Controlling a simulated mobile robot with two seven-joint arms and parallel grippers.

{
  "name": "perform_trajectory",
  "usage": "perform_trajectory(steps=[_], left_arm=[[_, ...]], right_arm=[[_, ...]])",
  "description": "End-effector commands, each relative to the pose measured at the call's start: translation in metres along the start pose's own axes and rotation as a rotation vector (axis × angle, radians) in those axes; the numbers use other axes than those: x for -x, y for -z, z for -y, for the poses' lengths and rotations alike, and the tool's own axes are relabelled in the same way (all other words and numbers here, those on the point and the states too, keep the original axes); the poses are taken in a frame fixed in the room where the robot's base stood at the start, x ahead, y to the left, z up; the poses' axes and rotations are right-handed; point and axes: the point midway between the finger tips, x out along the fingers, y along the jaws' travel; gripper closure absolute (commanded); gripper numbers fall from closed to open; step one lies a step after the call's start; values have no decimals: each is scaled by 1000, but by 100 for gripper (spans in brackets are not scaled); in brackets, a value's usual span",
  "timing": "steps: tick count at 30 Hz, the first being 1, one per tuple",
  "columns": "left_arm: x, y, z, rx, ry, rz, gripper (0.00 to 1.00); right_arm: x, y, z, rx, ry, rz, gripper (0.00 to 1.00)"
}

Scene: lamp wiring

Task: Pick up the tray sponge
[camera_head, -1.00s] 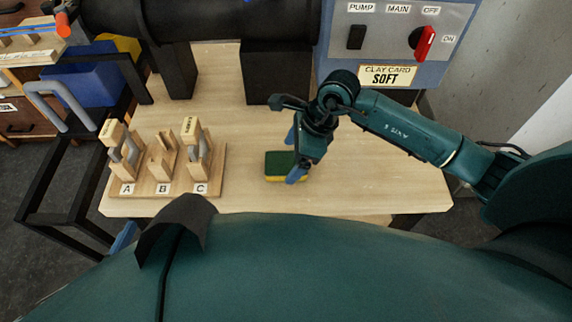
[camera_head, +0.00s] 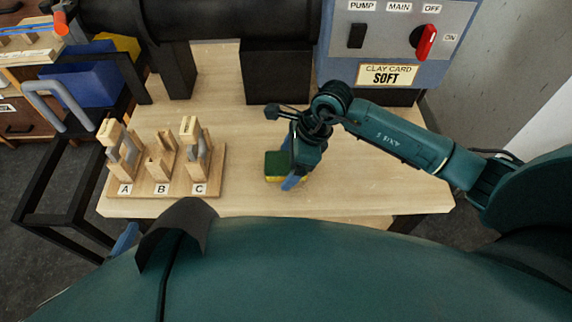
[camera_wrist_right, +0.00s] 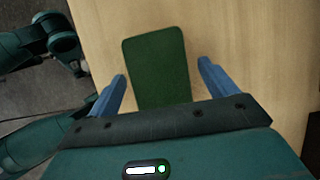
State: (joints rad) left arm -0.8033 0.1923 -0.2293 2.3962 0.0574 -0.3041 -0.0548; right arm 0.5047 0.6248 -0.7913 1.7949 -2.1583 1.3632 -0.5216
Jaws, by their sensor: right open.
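The sponge (camera_head: 277,163) has a dark green top and a yellow lower layer, and it lies on the light wooden table. My right gripper (camera_head: 289,162) is over its right part in the head view, with blue fingers towards its far and near sides. In the right wrist view the green face of the sponge (camera_wrist_right: 158,62) shows between the two open fingers of my right gripper (camera_wrist_right: 162,70). A gap shows on each side, so the fingers are apart from it in that picture.
A wooden rack (camera_head: 217,185) with slots marked A, B and C stands left of the sponge. A control panel (camera_head: 395,45) with switches and a "SOFT" card stands at the back right. The wooden table (camera_head: 350,190) is clear right of the gripper.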

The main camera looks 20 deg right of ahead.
Motion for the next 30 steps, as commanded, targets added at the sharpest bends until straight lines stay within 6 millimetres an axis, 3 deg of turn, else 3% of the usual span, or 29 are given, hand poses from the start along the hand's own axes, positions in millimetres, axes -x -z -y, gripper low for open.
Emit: perform_trajectory(steps=[7, 24, 30], left_arm=[[0, 0, 0, 0, 1, 0, 15], [0, 0, 1, -1, 3, -1, 15], [1, 0, 1, -1, 3, -1, 15]], right_arm=[[0, 0, 0, 0, 0, 0, 15], [0, 0, 0, 0, 0, 0, 61], [0, 0, 0, 0, 0, 0, 63]])
